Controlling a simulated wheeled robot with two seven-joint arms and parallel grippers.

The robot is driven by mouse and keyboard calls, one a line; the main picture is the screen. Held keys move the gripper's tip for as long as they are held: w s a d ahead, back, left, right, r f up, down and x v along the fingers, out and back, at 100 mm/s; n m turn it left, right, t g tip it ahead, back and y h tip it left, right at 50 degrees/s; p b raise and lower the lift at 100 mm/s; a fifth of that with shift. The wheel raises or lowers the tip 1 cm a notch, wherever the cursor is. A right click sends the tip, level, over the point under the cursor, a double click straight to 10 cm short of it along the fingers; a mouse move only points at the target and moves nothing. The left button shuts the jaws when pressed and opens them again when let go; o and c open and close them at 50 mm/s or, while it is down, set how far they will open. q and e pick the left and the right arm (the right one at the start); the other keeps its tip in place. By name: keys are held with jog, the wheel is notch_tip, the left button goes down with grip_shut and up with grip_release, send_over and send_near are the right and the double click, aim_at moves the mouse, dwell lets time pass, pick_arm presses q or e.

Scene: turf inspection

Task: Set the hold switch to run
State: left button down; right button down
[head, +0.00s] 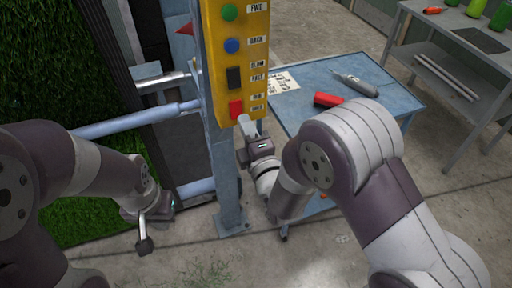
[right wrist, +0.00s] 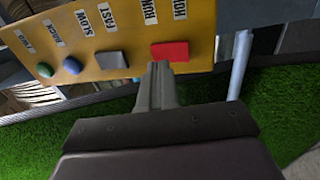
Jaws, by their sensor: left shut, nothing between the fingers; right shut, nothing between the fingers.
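The hold switch is a red rocker (head: 236,108) at the bottom of a yellow control panel (head: 252,45), beside the RUN and HOLD labels. It also shows in the right wrist view (right wrist: 170,50), where the HOLD label (right wrist: 180,9) is near it. I cannot tell which way the switch is tipped. My right gripper (head: 244,121) is shut and empty, its fingertips close to the switch's lower end; the right wrist view shows the tips (right wrist: 160,68) just at the red edge. Contact cannot be told. My left gripper (head: 145,245) is shut and empty, low at the left, away from the panel.
The panel also carries a green button (head: 229,12), a blue button (head: 232,46) and a dark SLOW/FAST switch (head: 234,77) above the red one. A blue post (head: 224,170) stands below it. A blue table (head: 300,105) with tools is behind my right arm.

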jog(key=r+b+v, duration=0.1)
jog(key=v, duration=0.8)
jog(key=shift+f+b, duration=0.4)
jog(key=s+d+f+m+g+h, duration=0.1)
jog(key=s+f+m+g+h, duration=0.15)
jog(key=f+m+g, duration=0.4)
jog(key=s+d+f+m+g+h, duration=0.1)
jog(key=s+f+m+g, duration=0.2)
jog(key=f+m+g, duration=0.35)
jog(key=s+d+r+m+g+h, duration=0.2)
jog(key=s+d+m+g, duration=0.2)
jog(key=d+m, duration=0.4)
jog(key=d, duration=0.4)
jog(key=shift+d, duration=0.25)
jog(key=shift+h, duration=0.25)
